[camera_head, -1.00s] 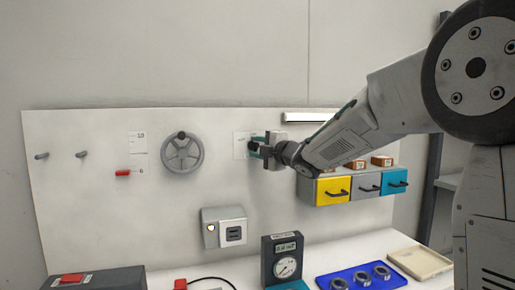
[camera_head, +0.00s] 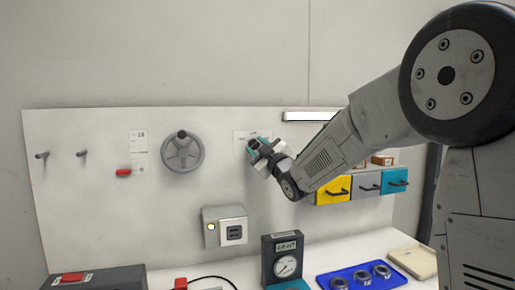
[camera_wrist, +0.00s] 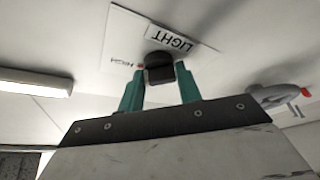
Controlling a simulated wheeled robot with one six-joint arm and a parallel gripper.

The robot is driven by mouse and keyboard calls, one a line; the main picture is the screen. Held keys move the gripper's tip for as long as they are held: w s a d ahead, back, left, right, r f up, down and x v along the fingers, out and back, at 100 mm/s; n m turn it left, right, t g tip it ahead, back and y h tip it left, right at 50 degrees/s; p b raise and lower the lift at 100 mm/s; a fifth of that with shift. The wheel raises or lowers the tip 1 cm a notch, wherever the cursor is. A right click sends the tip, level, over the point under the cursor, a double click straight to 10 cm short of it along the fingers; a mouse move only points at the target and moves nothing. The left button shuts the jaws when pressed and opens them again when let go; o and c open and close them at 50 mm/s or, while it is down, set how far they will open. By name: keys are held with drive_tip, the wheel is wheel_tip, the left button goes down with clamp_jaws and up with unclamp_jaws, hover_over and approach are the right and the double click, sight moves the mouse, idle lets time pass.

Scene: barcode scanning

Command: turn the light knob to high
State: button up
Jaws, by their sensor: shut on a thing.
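The black light knob (camera_wrist: 158,68) sits on a white wall plate (camera_wrist: 124,40) marked LIGHT and HIGH, with a small red mark by HIGH. My gripper (camera_wrist: 160,80) has its teal fingers shut on the knob, one on each side. In the head view my gripper (camera_head: 254,146) is at the plate (camera_head: 241,136) on the panel, tilted up to the left, and it hides the knob. I cannot tell which mark the knob points to.
A grey handwheel (camera_head: 182,152) and a red slider (camera_head: 123,173) are left of my gripper. Yellow, grey and blue drawers (camera_head: 333,190) are at the lower right. A switch box (camera_head: 225,228) is below. A lit lamp strip (camera_head: 310,116) is above.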

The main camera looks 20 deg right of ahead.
drive_tip(key=shift+f+m+t+h, duration=0.1)
drive_tip(key=shift+m+t+h, duration=0.35)
drive_tip(key=shift+m, duration=0.75)
drive_tip(key=shift+m+h, duration=0.25)
drive_tip(key=shift+m, duration=0.05)
drive_tip(key=o, duration=0.9)
drive_tip(key=shift+o, duration=0.2)
drive_tip(key=v, duration=0.7)
drive_tip(key=shift+s, duration=0.35)
drive_tip(key=shift+f, duration=0.15)
